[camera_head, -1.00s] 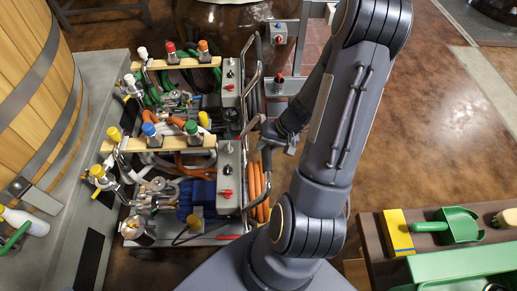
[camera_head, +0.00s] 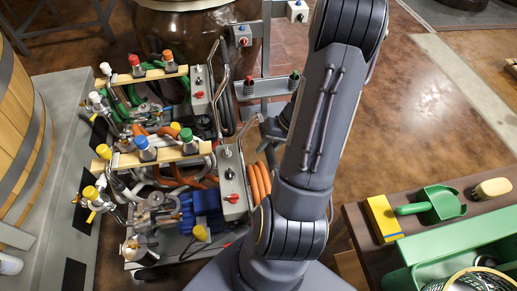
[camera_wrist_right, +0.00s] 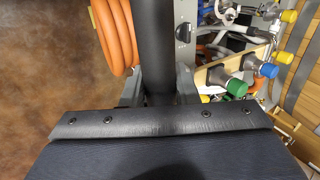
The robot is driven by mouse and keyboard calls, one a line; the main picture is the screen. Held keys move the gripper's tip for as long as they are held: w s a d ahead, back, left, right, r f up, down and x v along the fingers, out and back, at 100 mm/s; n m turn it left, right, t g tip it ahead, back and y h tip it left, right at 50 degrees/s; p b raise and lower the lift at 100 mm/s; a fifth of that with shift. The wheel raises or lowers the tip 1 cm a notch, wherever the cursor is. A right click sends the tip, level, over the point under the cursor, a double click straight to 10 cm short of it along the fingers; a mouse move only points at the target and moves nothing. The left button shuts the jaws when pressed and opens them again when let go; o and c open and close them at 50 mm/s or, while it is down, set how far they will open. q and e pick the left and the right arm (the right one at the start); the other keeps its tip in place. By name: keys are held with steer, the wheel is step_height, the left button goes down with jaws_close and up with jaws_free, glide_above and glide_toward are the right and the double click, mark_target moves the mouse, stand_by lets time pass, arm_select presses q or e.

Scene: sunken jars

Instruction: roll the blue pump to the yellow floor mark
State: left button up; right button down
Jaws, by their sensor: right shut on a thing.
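The blue pump is the nearer cart, with a blue motor (camera_head: 205,211), orange hoses and a grey control box (camera_head: 232,182). It stands on the floor left of my arm. My right gripper (camera_head: 270,130), partly behind my arm, is at this cart's upright handle. In the right wrist view my right gripper (camera_wrist_right: 158,90) is shut on the dark bar of the handle (camera_wrist_right: 157,40), with the orange hose (camera_wrist_right: 115,35) beside it. The yellow floor mark does not show in either view. My left gripper is out of view.
A second cart with green hoses (camera_head: 130,92) stands just behind the pump. A grey plinth (camera_head: 62,130) with a wooden barrel (camera_head: 18,150) is close on the left. A bench (camera_head: 357,222) with a green scoop (camera_head: 440,203) is at right. Brown floor (camera_head: 430,110) beyond it is open.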

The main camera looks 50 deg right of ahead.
steer(key=s+d+b, duration=0.4)
steer(key=s+d, duration=1.6)
steer(key=d, duration=0.4)
steer(key=shift+b, duration=0.3)
stand_by(0.9)
steer(key=shift+w+a, duration=0.2)
steer(key=shift+a, duration=0.05)
jaws_free()
steer(key=shift+s+d, duration=0.1)
steer(key=shift+s, duration=0.1)
stand_by(0.3)
